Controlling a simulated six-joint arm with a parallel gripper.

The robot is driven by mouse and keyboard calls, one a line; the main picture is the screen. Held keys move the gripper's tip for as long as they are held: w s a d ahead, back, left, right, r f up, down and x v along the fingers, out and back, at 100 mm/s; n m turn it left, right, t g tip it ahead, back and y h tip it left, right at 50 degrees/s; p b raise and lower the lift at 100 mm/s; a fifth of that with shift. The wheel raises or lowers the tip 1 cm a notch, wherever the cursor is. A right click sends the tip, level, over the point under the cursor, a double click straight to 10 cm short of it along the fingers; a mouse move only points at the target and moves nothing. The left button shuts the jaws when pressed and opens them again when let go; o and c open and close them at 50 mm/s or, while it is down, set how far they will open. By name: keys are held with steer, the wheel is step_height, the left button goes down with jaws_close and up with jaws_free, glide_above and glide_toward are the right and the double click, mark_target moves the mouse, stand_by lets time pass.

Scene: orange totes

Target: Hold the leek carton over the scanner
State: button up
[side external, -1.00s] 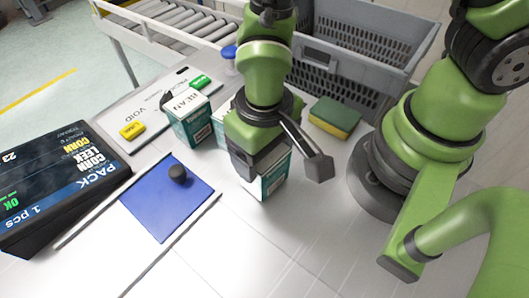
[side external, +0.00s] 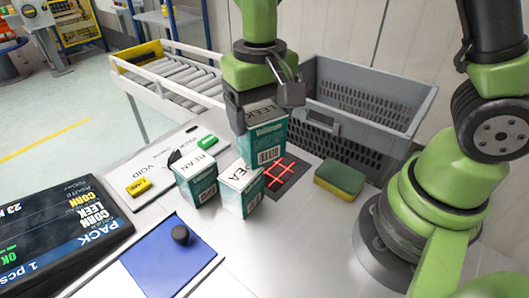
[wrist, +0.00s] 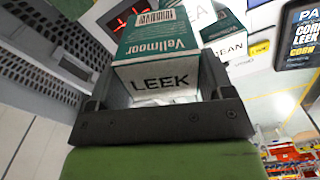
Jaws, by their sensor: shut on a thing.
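The leek carton (side external: 264,137) is teal and white, with LEEK on its top. My gripper (side external: 262,98) is shut on it near the top and holds it up in the air. In the wrist view the leek carton (wrist: 158,60) sits between the jaws with its LEEK face toward the camera. The scanner (side external: 284,177) is a dark plate with a red glowing grid in the bench, just right of and below the carton in the side view. Part of the scanner (wrist: 128,14) also shows beyond the carton in the wrist view.
A pea carton (side external: 241,189) and a bean carton (side external: 196,179) stand left of the scanner. A yellow-green sponge (side external: 340,180) lies to its right. A grey crate (side external: 365,105) stands behind. A blue mat (side external: 165,262) with a black knob and a display (side external: 60,235) are front left.

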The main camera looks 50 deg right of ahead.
steer(key=w+d+m, duration=0.2)
steer(key=w+d, duration=0.1)
steer(key=d, duration=0.4)
step_height(320, 180, down, 8)
steer(key=shift+r, duration=0.15)
steer(key=shift+w+d, duration=0.1)
steer(key=shift+r, duration=2.25)
